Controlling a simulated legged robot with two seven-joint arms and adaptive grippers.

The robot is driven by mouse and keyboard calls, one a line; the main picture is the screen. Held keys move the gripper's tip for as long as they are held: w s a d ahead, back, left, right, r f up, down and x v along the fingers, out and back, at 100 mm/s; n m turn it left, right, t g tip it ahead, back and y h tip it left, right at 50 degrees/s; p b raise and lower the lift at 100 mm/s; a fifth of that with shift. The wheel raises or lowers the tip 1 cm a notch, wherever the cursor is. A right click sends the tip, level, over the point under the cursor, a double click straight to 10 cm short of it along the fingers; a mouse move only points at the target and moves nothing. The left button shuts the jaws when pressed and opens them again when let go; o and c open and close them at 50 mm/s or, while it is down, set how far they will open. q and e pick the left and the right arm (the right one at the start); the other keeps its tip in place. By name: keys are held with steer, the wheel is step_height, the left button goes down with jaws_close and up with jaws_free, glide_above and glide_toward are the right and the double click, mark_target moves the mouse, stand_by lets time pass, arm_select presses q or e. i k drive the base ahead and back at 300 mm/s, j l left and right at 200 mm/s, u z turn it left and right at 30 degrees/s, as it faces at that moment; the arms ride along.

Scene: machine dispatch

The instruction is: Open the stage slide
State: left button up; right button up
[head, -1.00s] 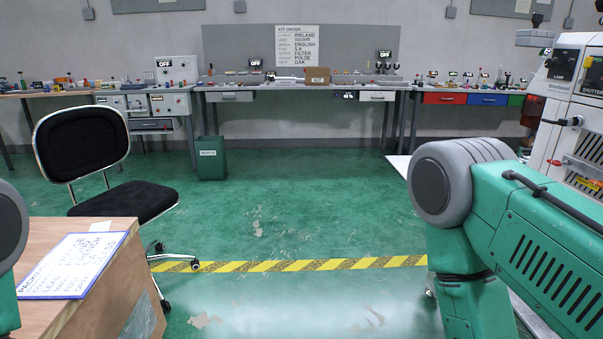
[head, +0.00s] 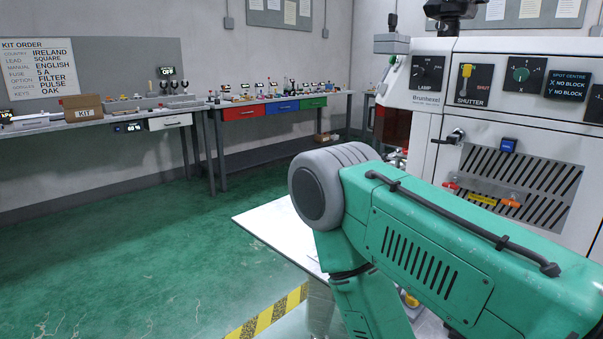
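A white machine (head: 480,118) stands at the right in the head view. Its upper panel carries a lamp dial (head: 428,72), a shutter lever (head: 466,76) marked SHUT, a green knob (head: 521,76) and a display (head: 568,84) reading "NO BLOCK" for X and Y. Below is a slotted vent panel (head: 520,175) with a black handle (head: 449,138) at its upper left. I cannot make out a stage slide; my green right arm covers the machine's lower front. Neither of my grippers shows.
A white surface (head: 275,230) lies left of my arm, low down. A bench with red (head: 244,113), blue (head: 283,107) and green (head: 313,102) drawers stands at the back. A kit box (head: 83,107) sits on the left bench. Green floor (head: 130,250) is open at left.

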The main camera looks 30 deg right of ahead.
mark_target(404, 168)
steer(key=i+z, duration=0.25)
steer(key=z, duration=0.25)
steer(key=i+j+z, duration=0.1)
steer(key=i+z, duration=0.15)
steer(key=z, duration=0.25)
steer(key=i+j+z, duration=0.2)
steer(key=z, duration=0.3)
steer(key=i+j+z, duration=0.15)
steer(key=z, duration=0.35)
steer(key=i+j+z, duration=0.1)
steer(key=j+z, duration=0.4)
steer(key=l, duration=0.1)
